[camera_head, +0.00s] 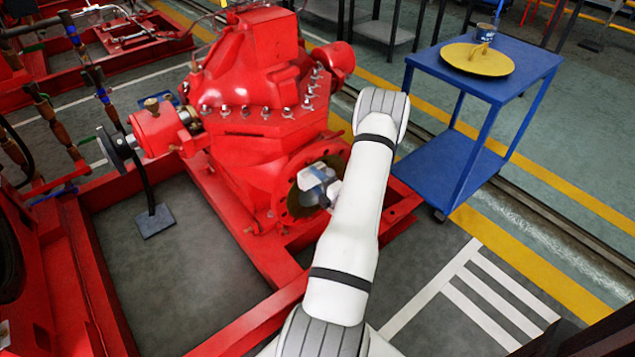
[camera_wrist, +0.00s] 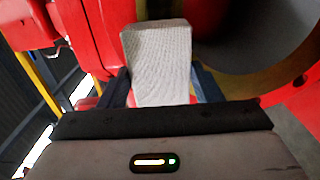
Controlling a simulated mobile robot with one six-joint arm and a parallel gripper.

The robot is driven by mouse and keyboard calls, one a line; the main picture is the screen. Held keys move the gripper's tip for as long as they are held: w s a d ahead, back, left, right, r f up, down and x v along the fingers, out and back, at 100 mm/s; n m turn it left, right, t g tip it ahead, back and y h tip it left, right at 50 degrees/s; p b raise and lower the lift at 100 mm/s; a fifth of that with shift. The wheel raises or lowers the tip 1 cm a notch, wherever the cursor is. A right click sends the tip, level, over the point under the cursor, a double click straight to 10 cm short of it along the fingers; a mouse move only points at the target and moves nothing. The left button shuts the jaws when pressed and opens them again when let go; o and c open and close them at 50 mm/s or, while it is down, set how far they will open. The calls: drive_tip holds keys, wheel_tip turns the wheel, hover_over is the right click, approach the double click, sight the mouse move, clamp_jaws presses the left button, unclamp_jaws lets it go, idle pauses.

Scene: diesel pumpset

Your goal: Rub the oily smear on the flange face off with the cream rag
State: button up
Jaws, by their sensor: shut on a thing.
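The cream rag (camera_wrist: 158,62) is a pale, ribbed pad between the two dark fingers of my gripper (camera_wrist: 162,88) in the wrist view. My gripper is shut on it. In the head view my gripper (camera_head: 318,183) is in front of the red pump's flange (camera_head: 283,203) and covers part of its face. In the wrist view the flange face (camera_wrist: 270,88) is a tan ring around a dark bore, at the right. The rag overlaps the red casing left of the bore; I cannot tell whether it touches. I cannot make out the oily smear.
The red pump (camera_head: 262,95) stands on a red frame (camera_head: 245,262) that runs below and left of my arm. A blue trolley (camera_head: 505,75) at the right carries a yellow round tray (camera_head: 458,62) and a tin (camera_head: 485,33). Floor between frame and trolley is clear.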

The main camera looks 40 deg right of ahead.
drive_tip(key=shift+w+d, duration=0.1)
drive_tip(key=shift+w, duration=0.6)
idle(0.3)
drive_tip(key=shift+d, duration=0.1)
drive_tip(key=shift+s+d, duration=0.2)
drive_tip(key=shift+d, duration=1.3)
drive_tip(key=shift+d, duration=0.15)
drive_tip(key=shift+s+d+b, duration=0.2)
drive_tip(key=shift+d+b, duration=0.3)
drive_tip(key=shift+d, duration=0.95)
drive_tip(key=shift+s+d+b, duration=0.15)
drive_tip(key=shift+d+b, duration=0.25)
drive_tip(key=shift+d, duration=1.2)
drive_tip(key=shift+a, duration=0.1)
